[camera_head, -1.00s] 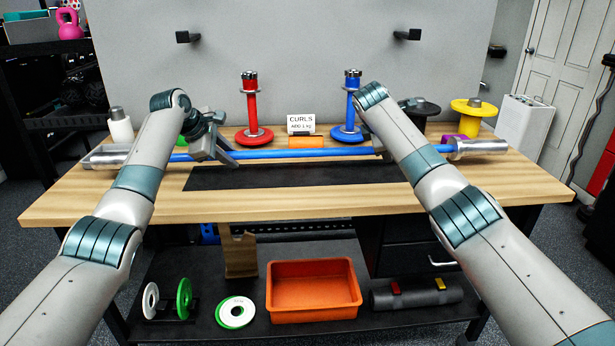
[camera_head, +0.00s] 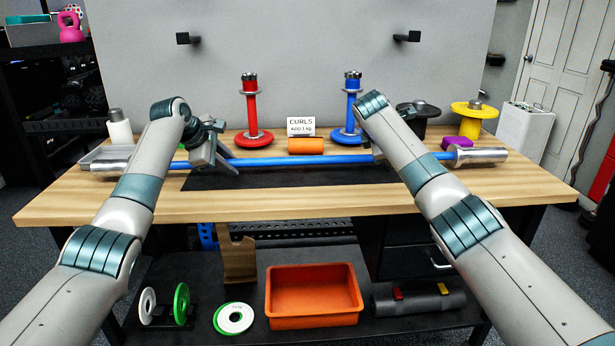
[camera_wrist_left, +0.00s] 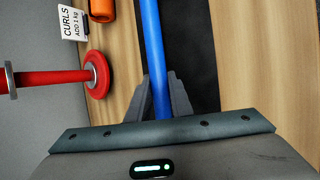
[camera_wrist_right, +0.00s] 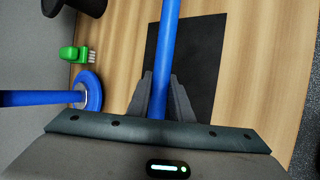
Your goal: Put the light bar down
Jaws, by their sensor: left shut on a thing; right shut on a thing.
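The light bar is a long blue bar (camera_head: 300,160) with silver sleeves at both ends. It lies level across the head view, over the back part of the black mat (camera_head: 290,178) on the wooden table. My left gripper (camera_head: 226,160) is shut on the bar left of its middle; the left wrist view shows the bar (camera_wrist_left: 152,45) between its fingers. My right gripper (camera_wrist_right: 159,98) is shut on the bar right of its middle, mostly hidden behind my arm in the head view. I cannot tell whether the bar touches the mat.
Behind the bar stand a red post (camera_head: 252,115), a blue post (camera_head: 352,110), a CURLS sign (camera_head: 301,125) and an orange roll (camera_head: 306,145). A yellow spool (camera_head: 473,118) and purple block (camera_head: 457,143) are near the right sleeve. The table's front strip (camera_head: 300,203) is clear.

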